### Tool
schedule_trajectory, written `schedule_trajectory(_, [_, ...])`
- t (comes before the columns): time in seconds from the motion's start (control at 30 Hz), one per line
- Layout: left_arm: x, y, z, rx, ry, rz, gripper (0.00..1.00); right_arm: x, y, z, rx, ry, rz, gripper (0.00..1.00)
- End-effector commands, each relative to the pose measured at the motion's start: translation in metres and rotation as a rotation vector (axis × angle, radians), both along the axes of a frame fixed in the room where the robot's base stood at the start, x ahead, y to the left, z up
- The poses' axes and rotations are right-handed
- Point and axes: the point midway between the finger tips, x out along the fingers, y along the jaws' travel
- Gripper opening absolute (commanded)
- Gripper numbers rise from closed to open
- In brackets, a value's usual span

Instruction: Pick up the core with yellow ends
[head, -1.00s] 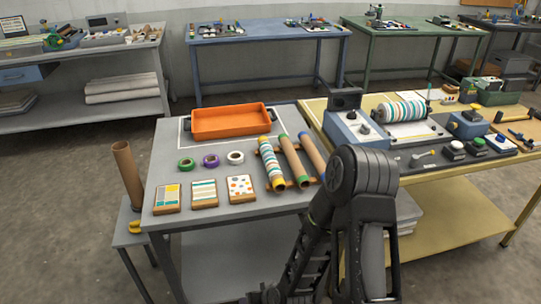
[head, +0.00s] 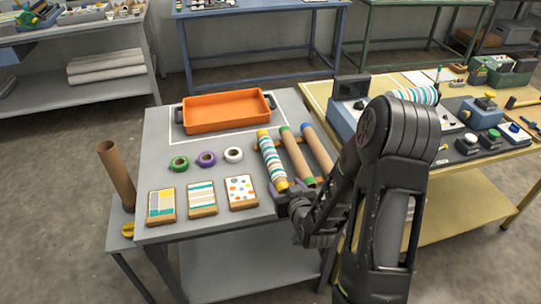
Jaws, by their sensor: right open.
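The core with yellow ends (head: 271,162) is wrapped in white, teal and orange stripes and lies leftmost of three cores on a wooden rack on the grey table. Its near yellow end shows beside my right gripper (head: 287,188). The right gripper is open at the near end of the cores, its fingertips close to that yellow end; I cannot tell whether they touch it. A brown core with green ends (head: 298,157) lies beside it, and a brown core with blue ends (head: 317,150) lies to the right, its near end hidden by my arm. My left gripper is out of view.
An orange tray (head: 226,112) stands at the back of the grey table (head: 155,135). Green, purple and white tape rolls (head: 206,160) and patterned blocks (head: 202,198) lie left of the cores. A yellow table (head: 440,218) with a press stands right.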

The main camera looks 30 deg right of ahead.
Motion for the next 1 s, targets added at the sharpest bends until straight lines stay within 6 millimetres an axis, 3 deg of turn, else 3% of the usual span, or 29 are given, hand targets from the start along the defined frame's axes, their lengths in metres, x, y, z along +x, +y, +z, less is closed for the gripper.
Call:
schedule_trajectory(0.27, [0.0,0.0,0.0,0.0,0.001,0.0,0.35,0.0,0.0,0.0,0.0,0.001,0.0,0.64])
schedule_trajectory(0.53, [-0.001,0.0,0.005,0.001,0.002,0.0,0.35,0.02,-0.007,-0.009,0.001,0.003,0.0,0.64])
schedule_trajectory(1.0, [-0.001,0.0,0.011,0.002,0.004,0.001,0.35,0.031,-0.011,-0.013,0.001,0.003,0.001,0.64])
